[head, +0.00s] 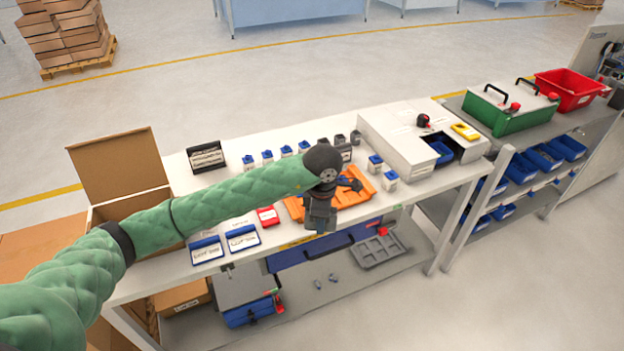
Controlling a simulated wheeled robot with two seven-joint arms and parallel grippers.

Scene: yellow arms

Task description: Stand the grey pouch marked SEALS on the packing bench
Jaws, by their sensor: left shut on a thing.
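My left gripper (321,208) hangs above the front of the packing bench (205,182), in front of the orange tray (354,202). It points down and is shut on a dark grey thing (319,222), which looks like the grey pouch. The thing's label does not show, and its outline merges with the dark fingers. It looks apart from the bench top, though its exact height is unclear. My right gripper is not in view.
Two blue-topped pouches (242,238) and a red packet (268,216) lie at the front. Blue-capped bottles (286,152) stand behind my arm. An open carton (115,165) is at left, a white box (395,145) at right.

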